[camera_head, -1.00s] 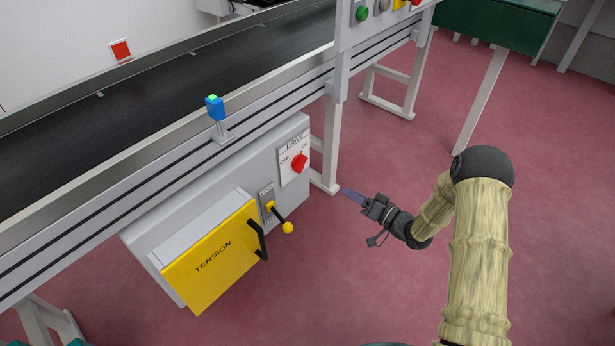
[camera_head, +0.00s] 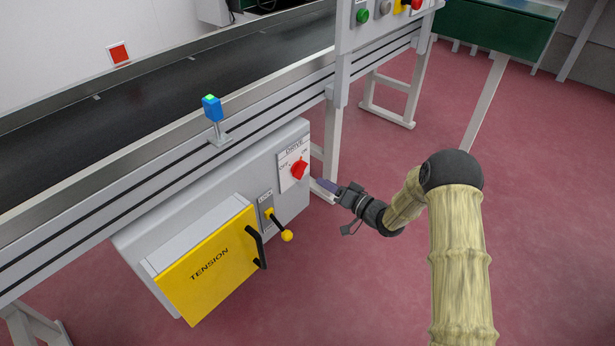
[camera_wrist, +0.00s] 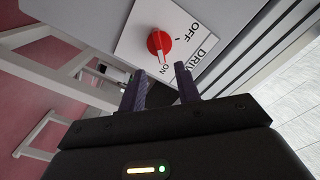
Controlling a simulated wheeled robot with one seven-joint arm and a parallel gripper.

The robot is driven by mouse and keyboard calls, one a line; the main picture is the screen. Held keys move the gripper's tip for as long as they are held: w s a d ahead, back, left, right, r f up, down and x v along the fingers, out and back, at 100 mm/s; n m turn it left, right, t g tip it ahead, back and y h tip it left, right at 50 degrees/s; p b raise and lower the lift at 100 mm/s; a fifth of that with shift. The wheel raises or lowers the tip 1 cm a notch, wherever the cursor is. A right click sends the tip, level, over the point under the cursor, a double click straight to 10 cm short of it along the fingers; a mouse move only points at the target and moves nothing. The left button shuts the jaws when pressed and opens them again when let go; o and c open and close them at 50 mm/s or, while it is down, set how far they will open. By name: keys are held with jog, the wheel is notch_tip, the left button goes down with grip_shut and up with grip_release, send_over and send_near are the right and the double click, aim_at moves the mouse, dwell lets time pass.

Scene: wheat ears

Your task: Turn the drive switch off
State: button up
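The drive switch is a red rotary knob (camera_head: 299,169) on a white plate (camera_head: 285,174) marked DRIVE, OFF and ON, fixed to the grey box under the conveyor. In the wrist view the red knob (camera_wrist: 159,43) has a white pointer mark turned toward ON. My gripper (camera_head: 322,187) is to the right of the knob and a little lower, apart from it. In the wrist view my gripper's two purple fingers (camera_wrist: 161,80) are spread with nothing between them, and the knob lies beyond their tips.
A yellow TENSION box (camera_head: 210,268) with a black handle and a yellow-knobbed lock lever (camera_head: 287,235) are left of and below the switch. A conveyor leg (camera_head: 333,140) stands close to my gripper. The red floor (camera_head: 380,290) is clear.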

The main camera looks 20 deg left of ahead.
aim_at(300, 170)
jog(key=b+x, duration=0.3)
jog(key=x, duration=0.5)
jog(key=shift+a, duration=0.15)
grip_shut()
